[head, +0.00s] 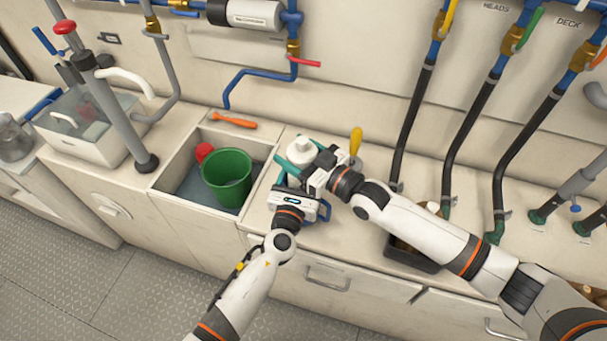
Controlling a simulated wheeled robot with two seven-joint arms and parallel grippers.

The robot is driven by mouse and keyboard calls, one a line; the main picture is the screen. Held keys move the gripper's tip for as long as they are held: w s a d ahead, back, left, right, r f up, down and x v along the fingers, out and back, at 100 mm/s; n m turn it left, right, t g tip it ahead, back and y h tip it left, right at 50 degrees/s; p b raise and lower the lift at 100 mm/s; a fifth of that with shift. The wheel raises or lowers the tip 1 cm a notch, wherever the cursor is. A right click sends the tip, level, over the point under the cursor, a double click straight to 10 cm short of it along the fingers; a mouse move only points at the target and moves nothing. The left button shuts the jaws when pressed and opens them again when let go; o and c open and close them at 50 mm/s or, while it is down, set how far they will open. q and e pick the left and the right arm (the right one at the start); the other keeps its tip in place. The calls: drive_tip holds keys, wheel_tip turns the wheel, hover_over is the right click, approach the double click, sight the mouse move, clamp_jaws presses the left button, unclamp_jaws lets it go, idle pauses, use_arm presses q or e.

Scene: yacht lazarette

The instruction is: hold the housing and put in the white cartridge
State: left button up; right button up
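The white cartridge (299,149) is a pale round piece with a smaller knob on top, above the counter. My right gripper (302,160) reaches in from the right, with teal fingers on either side of the cartridge, and appears shut on it. My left gripper (293,200) comes from below and sits just in front of the right one.
A sink with a green bucket (227,177) and a red item (204,152) lies left of the grippers. An orange tool (233,120) lies behind it. A yellow-handled tool (356,141) stands close to the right gripper. A dark tray (411,256) and black hoses (468,135) are on the right.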

use_arm(q)
drive_tip(key=shift+f, duration=0.1)
use_arm(e)
drive_tip(key=o, duration=0.4)
drive_tip(key=v, duration=1.2)
use_arm(q)
drive_tip(key=o, duration=1.2)
drive_tip(key=shift+c, duration=0.2)
drive_tip(key=shift+s, duration=0.1)
drive_tip(key=v, duration=1.1)
drive_tip(key=shift+s, duration=0.4)
